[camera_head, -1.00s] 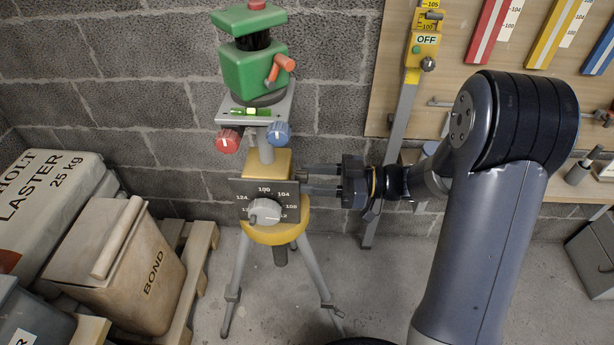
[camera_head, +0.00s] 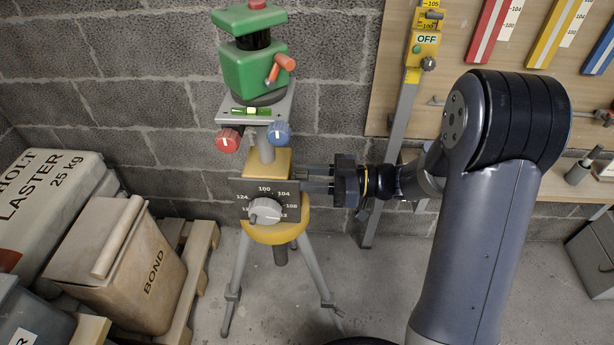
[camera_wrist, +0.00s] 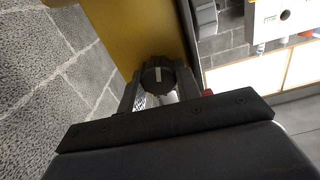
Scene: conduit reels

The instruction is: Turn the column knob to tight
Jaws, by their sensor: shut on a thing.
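The column knob (camera_wrist: 158,75) is a dark round knob with a pale line across its face, on the side of the yellow column (camera_wrist: 140,30) in the wrist view. My gripper (camera_wrist: 160,88) is shut on it, one finger on each side. In the head view, my gripper (camera_head: 303,179) reaches the column's right side, just behind the dark dial plate (camera_head: 240,186). The knob is hidden there. No tight mark can be read on it. The tripod (camera_head: 238,270) stands upright under the column.
A grey dial knob (camera_head: 265,211) is on the plate's front. Red (camera_head: 229,140) and blue (camera_head: 278,132) knobs and a green levelling head (camera_head: 254,72) are above. A block wall is behind. A pallet (camera_head: 205,250) with a BOND box (camera_head: 150,270) stands left.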

